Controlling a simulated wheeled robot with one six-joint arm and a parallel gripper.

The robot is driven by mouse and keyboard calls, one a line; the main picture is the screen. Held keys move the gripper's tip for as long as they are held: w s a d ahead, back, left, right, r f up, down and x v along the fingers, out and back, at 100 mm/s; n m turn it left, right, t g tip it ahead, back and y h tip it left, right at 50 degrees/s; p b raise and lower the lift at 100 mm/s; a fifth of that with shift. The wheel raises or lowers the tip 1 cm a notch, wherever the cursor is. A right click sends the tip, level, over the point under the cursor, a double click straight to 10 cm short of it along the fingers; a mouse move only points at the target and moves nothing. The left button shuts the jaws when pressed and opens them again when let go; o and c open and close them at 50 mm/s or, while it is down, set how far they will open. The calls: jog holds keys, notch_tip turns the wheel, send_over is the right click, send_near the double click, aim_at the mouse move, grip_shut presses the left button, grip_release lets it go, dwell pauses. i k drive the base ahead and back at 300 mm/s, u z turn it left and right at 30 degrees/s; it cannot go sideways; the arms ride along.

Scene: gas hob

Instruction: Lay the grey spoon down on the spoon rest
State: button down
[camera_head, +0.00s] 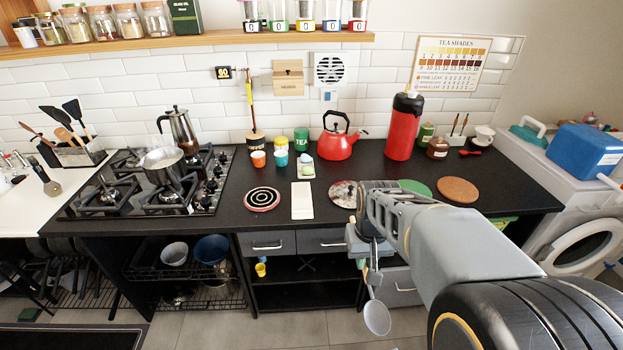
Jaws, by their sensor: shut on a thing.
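The grey spoon (376,317) hangs with its bowl down in front of the drawers, below the counter's front edge. My gripper (372,266) is shut on its upper part; the jaws are small in view and partly hidden by my own arm. A long white rectangular dish (302,202) lies flat and empty on the black counter, left of my gripper; it looks like the spoon rest, though I cannot be sure.
A striped round mat (262,199) lies left of the white dish, and a patterned disc (343,194) lies right of it. A red kettle (336,143) and small cups stand behind. The gas hob (150,205) with a pan (163,164) is at left.

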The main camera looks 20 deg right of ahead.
aim_at(302, 196)
jog(key=i, duration=1.05)
jog(key=z, duration=0.05)
